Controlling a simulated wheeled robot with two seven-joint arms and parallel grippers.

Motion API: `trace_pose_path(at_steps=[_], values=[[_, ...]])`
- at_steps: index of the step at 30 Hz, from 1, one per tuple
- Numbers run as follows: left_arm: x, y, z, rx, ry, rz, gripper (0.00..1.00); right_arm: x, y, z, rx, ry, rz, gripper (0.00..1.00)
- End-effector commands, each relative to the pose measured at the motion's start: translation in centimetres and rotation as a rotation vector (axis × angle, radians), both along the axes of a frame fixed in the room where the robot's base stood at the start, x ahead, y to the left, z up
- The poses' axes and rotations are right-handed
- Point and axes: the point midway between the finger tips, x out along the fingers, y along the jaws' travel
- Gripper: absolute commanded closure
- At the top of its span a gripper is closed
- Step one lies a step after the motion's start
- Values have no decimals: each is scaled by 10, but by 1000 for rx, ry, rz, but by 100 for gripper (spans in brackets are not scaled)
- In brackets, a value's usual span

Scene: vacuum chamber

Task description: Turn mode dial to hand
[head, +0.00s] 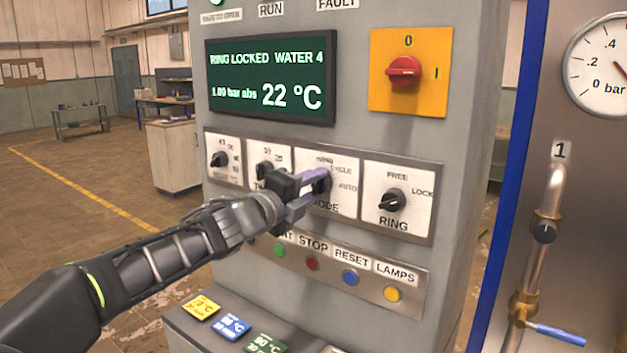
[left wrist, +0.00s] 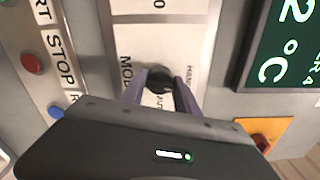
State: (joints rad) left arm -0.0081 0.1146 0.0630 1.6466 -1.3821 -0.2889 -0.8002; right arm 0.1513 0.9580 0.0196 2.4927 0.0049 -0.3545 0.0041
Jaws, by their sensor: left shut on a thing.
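The mode dial (head: 323,184) is a black knob on a white plate with the words HAND, CYCLE and AUTO around it and MODE below. My left gripper (head: 318,187) reaches it from the left in the head view, with its fingers around the knob. In the left wrist view the mode dial (left wrist: 159,80) sits between the two purple-grey fingertips of my left gripper (left wrist: 160,92), which are shut on it. The gripper hides part of the plate and its lettering. Which word the pointer faces cannot be told. My right gripper is not in view.
The ring dial (head: 392,201) is close on the right, and two more dials are on the left. Below is a row of coloured buttons (head: 350,277). Above are a green display (head: 270,80) and a red switch on a yellow plate (head: 404,71).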

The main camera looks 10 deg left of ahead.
Motion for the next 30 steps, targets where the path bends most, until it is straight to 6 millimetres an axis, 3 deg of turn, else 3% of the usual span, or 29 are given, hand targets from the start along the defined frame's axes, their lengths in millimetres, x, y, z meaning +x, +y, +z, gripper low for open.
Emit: trace_pose_path(at_steps=[12,27,28,30], values=[[0,1,-1,-208,83,1,100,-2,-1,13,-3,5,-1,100],[0,1,-2,-232,93,1,100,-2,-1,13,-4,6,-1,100],[0,1,-2,-232,93,1,61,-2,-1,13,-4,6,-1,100],[0,1,-2,-232,93,1,55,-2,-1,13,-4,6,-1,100]])
